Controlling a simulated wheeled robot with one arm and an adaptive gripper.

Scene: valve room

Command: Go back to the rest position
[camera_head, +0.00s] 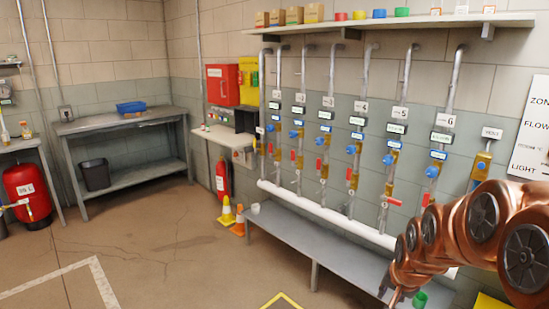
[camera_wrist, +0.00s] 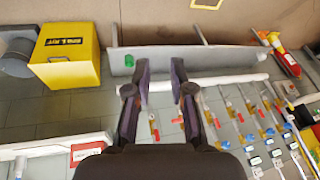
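My copper-coloured arm reaches in from the right side of the head view, with its end low in front of the wall bench. My gripper (camera_wrist: 159,68) shows in the wrist view with its two dark fingers spread apart and nothing between them. Its fingertips lie over the image of the grey bench, and I cannot tell how far off the bench is. In the head view the gripper is small, partly cut off at the lower edge, and its fingers are unclear.
A grey bench (camera_head: 345,262) runs under the wall pipes with red-handled valves (camera_head: 394,201). A green cup (camera_head: 420,299) is on the bench close to my arm. A yellow box (camera_wrist: 66,55) stands beside the bench. A cone (camera_head: 227,212) stands left; the floor (camera_head: 160,235) is open there.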

